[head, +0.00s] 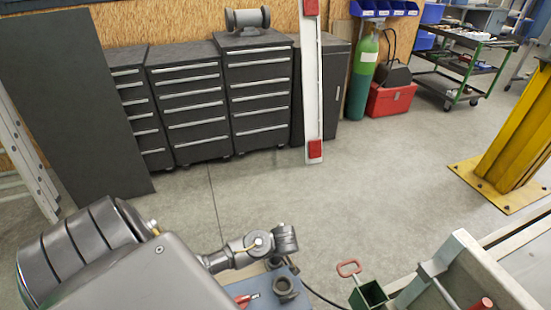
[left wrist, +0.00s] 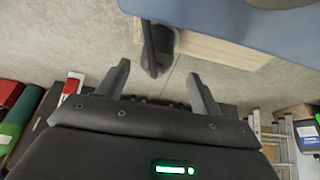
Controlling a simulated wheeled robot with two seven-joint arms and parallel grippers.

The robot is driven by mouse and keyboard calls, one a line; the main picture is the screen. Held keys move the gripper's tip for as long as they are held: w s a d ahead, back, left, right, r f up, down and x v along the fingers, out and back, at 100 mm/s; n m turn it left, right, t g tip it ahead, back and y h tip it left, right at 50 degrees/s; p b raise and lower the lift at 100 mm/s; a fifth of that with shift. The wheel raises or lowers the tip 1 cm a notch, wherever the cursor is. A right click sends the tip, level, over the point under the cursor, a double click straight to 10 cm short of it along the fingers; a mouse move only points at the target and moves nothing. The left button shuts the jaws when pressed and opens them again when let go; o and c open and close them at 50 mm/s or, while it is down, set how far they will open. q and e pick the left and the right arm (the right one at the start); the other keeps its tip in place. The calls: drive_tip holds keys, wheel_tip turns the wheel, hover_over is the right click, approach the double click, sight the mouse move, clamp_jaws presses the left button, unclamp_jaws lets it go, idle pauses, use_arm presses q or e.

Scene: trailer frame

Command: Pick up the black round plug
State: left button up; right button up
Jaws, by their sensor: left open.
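A dark round piece with a hollow top (head: 286,285), which looks like the black round plug, sits on a blue-grey surface (head: 266,282) at the bottom middle of the head view. My left gripper (left wrist: 161,85) is open and empty in the left wrist view, its two fingers spread wide. A dark rounded piece with a thin black bar (left wrist: 160,45) shows beyond the fingertips, apart from them; I cannot tell whether it is the plug. My right gripper is in neither view.
A green box (head: 368,295) and grey metal frame (head: 462,275) are to the right. Beyond, the floor is clear up to the dark drawer cabinets (head: 188,105).

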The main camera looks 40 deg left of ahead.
use_arm(q)
drive_tip(key=b+x, duration=0.1)
drive_tip(key=x, duration=0.4)
drive_tip(key=shift+w+d, duration=0.15)
drive_tip(key=shift+d, duration=0.05)
drive_tip(key=shift+a+f, duration=0.15)
drive_tip(key=shift+f, duration=0.1)
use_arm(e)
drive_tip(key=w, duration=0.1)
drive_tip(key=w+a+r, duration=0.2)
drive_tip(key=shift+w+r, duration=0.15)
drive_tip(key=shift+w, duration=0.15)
use_arm(q)
drive_tip(key=c, duration=0.8)
